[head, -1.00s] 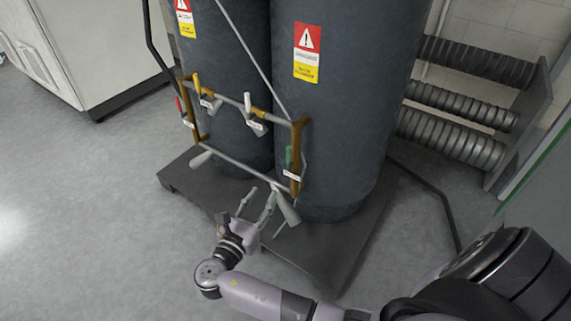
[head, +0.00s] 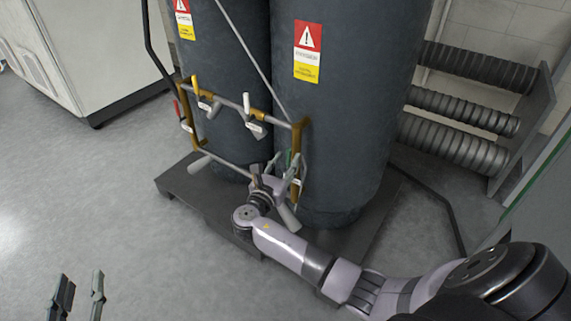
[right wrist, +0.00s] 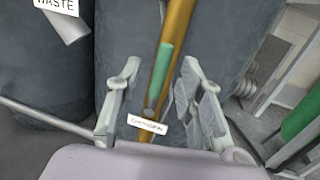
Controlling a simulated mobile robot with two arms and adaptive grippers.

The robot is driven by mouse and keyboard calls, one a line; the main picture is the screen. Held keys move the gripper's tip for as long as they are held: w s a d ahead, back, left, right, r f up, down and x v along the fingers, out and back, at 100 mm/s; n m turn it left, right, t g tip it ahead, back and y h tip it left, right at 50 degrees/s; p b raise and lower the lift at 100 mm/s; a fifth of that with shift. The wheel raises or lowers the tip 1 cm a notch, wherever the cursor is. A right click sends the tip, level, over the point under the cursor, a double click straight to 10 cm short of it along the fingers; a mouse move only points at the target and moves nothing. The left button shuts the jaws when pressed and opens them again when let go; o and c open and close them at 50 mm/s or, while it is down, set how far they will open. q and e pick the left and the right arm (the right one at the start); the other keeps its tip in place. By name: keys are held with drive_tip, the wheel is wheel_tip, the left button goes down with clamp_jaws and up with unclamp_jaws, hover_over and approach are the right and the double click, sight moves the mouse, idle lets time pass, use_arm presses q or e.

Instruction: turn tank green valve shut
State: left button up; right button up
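The green valve handle (head: 288,158) is on the brown vertical pipe at the right end of the tank's pipe frame. In the right wrist view the green handle (right wrist: 160,72) stands upright along the pipe, above a small white tag (right wrist: 147,124). My right gripper (head: 284,168) is open, with one finger on each side of the handle and pipe; gaps show on both sides in the right wrist view (right wrist: 158,80). My left gripper (head: 80,292) is open and empty at the bottom left, over the floor. The two dark tanks (head: 345,110) stand behind the pipe frame.
Other valves sit on the frame: red (head: 177,108), yellow (head: 196,83) and white (head: 247,103). Grey pipe outlets stick out below. The tanks stand on a dark platform (head: 205,200). A rack of ribbed hoses (head: 460,120) is at the right. The floor at left is clear.

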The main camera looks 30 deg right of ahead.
drive_tip(key=shift+c, duration=0.5)
clamp_jaws()
idle(0.5)
